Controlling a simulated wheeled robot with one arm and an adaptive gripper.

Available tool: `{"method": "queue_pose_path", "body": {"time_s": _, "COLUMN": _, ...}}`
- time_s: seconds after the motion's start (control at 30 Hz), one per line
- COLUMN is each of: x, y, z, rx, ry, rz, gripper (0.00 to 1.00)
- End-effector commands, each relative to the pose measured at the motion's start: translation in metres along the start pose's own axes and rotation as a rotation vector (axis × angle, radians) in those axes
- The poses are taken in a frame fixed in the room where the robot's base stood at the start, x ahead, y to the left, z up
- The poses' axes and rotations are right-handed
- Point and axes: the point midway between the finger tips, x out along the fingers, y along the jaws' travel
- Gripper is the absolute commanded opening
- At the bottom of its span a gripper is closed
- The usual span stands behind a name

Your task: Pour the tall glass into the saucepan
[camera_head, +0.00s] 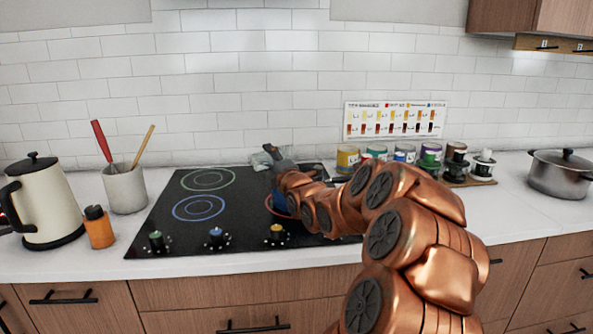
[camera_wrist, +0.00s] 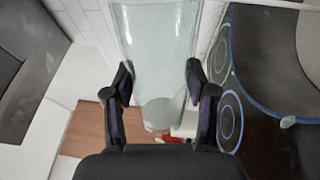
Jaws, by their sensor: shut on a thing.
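My gripper (camera_wrist: 157,85) is shut on the tall clear glass (camera_wrist: 158,45), with one finger on each side of it. In the head view my gripper (camera_head: 275,155) is above the back of the cooktop, and a pale part of the glass (camera_head: 260,159) shows beside it. The glass looks tilted in the head view; I cannot tell its exact angle or contents. The blue saucepan (camera_head: 281,201) stands on the red-ringed burner, mostly hidden behind my arm. In the wrist view the saucepan's blue rim (camera_wrist: 241,82) is right of the glass, apart from it in the picture.
The black cooktop (camera_head: 160,218) has free green and blue burners at left. A kettle (camera_head: 45,200), an orange bottle (camera_head: 99,230) and a utensil crock (camera_head: 125,188) stand left. Several jars (camera_head: 430,152) and a lidded steel pot (camera_head: 558,178) stand right. A tiled wall (camera_head: 230,90) closes the back.

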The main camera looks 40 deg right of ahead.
Motion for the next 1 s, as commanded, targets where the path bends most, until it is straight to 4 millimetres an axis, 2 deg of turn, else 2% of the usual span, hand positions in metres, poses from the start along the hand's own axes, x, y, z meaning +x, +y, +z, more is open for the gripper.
{"method": "queue_pose_path", "body": {"time_s": 0.47, "x": 0.001, "y": 0.009, "z": 0.004, "rx": 0.109, "ry": -0.013, "rz": 0.004, "gripper": 0.14}}
{"method": "queue_pose_path", "body": {"time_s": 0.7, "x": 0.000, "y": -0.006, "z": -0.002, "rx": -0.106, "ry": 0.014, "rz": -0.001, "gripper": 0.14}}
{"method": "queue_pose_path", "body": {"time_s": 0.9, "x": 0.000, "y": 0.001, "z": -0.020, "rx": -0.266, "ry": 0.036, "rz": 0.001, "gripper": 0.14}}
{"method": "queue_pose_path", "body": {"time_s": 1.0, "x": 0.000, "y": -0.003, "z": -0.019, "rx": -0.285, "ry": 0.036, "rz": 0.003, "gripper": 0.14}}
